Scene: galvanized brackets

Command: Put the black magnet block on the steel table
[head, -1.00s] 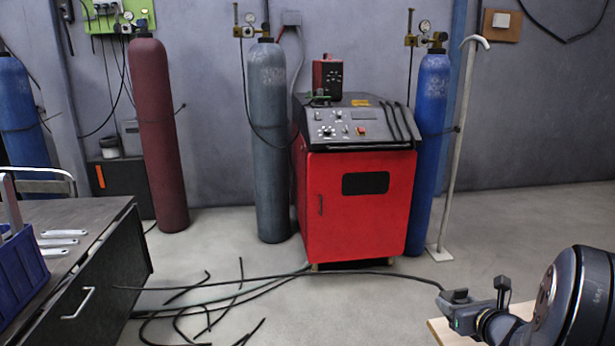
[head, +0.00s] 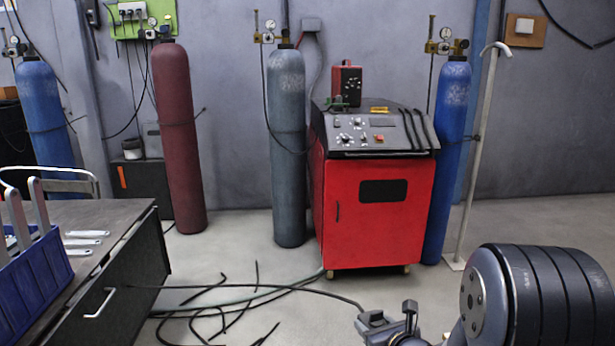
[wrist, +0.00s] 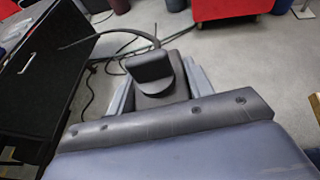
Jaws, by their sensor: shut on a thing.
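My gripper (wrist: 155,85) is shut on the black magnet block (wrist: 150,67), which sits between the two grey fingers in the wrist view. In the head view my gripper (head: 388,322) is at the bottom edge, right of centre, and I cannot clearly tell the block from the fingers there. A dark table with a drawer and a flat grey-brown top (head: 122,215), which looks like the steel table, stands at the left. In the wrist view its dark drawer front (wrist: 45,70) is left of my gripper. The gripper is apart from the table, over the floor side.
A blue bin (head: 40,285) with upright metal brackets and several flat brackets (head: 85,238) occupy the table top. Black cables (head: 225,315) lie on the floor between table and gripper. A red welding machine (head: 375,210) and gas cylinders (head: 288,150) stand behind.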

